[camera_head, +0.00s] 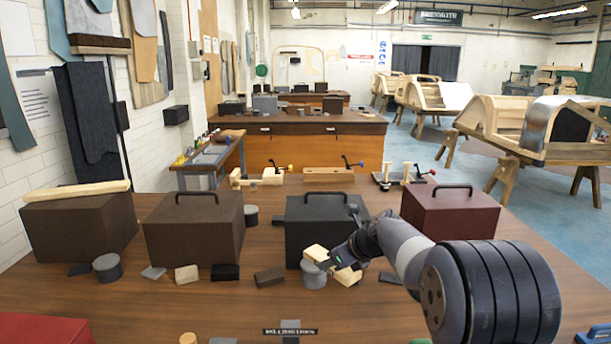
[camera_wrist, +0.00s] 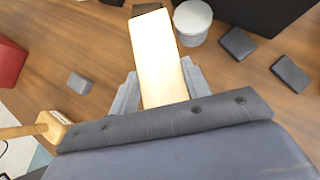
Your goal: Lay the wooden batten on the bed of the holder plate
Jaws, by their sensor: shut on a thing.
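My gripper (camera_head: 333,264) is shut on a pale wooden batten (camera_wrist: 157,58), which lies between the two grey fingers in the wrist view. In the head view both ends of the batten (camera_head: 316,253) stick out past the fingers, and its middle is hidden. The batten is over the near table, in front of the black case. Several fixtures stand at the table's far edge: a grey plate with upright posts (camera_head: 400,179), a wooden block with a clamp (camera_head: 328,174) and a wooden fixture (camera_head: 257,178). I cannot tell which is the holder plate.
Cases with handles stand in a row: brown (camera_head: 194,232), black (camera_head: 316,230) and dark red (camera_head: 450,212). A long pale wooden strip (camera_head: 76,192) lies on the left brown box. A grey cylinder (camera_head: 313,275) and small blocks (camera_head: 269,278) lie around the gripper.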

